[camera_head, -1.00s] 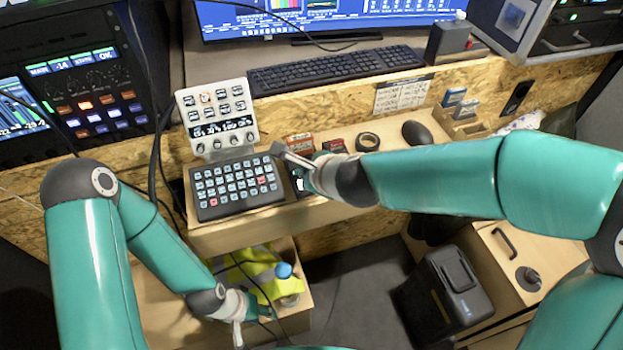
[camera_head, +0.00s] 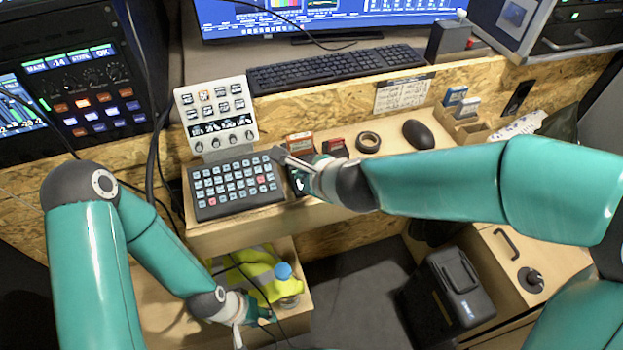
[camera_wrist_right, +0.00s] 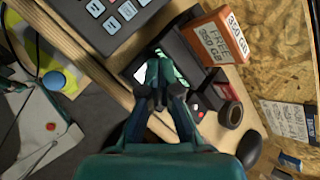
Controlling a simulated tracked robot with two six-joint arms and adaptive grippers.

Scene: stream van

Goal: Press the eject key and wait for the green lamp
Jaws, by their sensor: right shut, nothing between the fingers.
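My right gripper (camera_head: 281,155) is shut and empty. It hangs over a small black device (camera_head: 297,185) just right of the black keypad (camera_head: 235,187). In the right wrist view, my shut right gripper (camera_wrist_right: 158,88) covers part of the black device (camera_wrist_right: 180,45). A pale patch and a green patch show beside the fingers; I cannot tell whether either is a lamp. I cannot make out the eject key or whether the fingers touch the device. My left gripper (camera_head: 240,328) is low, beside a yellow cloth (camera_head: 253,268); its jaws are too unclear to read.
An orange-and-white box (camera_head: 300,144), a red-and-black box (camera_head: 335,147), a tape roll (camera_head: 368,142) and a mouse (camera_head: 418,134) lie right of the device. An upright button panel (camera_head: 217,118) stands behind the keypad. A blue-capped bottle (camera_head: 284,272) stands by the cloth.

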